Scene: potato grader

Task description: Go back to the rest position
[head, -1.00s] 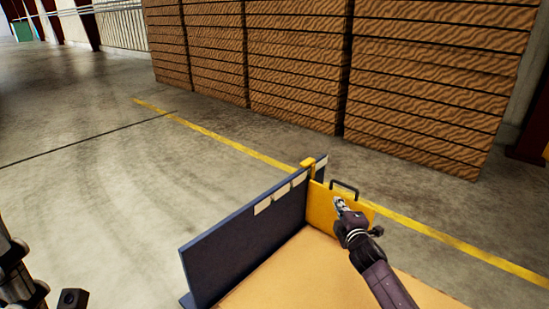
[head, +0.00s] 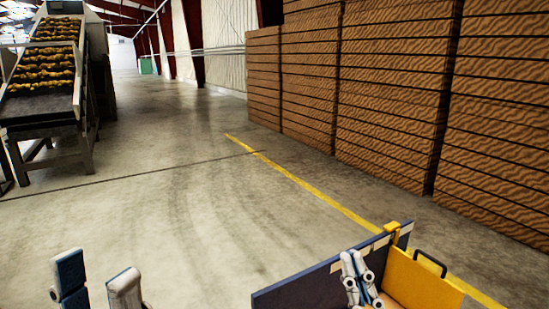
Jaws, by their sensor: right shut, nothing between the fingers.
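My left gripper (head: 97,272) is at the bottom left of the head view. Its two fingers stand wide apart with only bare floor showing between them. My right gripper (head: 357,270) is at the bottom, right of centre, with its fingers together and nothing held. In the picture it overlaps the blue side wall and the inside of a box with a yellow end panel (head: 425,282). I cannot tell whether it touches the box. Most of both arms is out of view.
The box has a blue side wall (head: 305,292) and a black handle (head: 430,262) on its yellow panel. Tall stacks of brown wooden crates (head: 390,100) line the right. A conveyor machine (head: 45,70) carrying potatoes stands far left. The concrete floor between is clear, crossed by a yellow line (head: 300,182).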

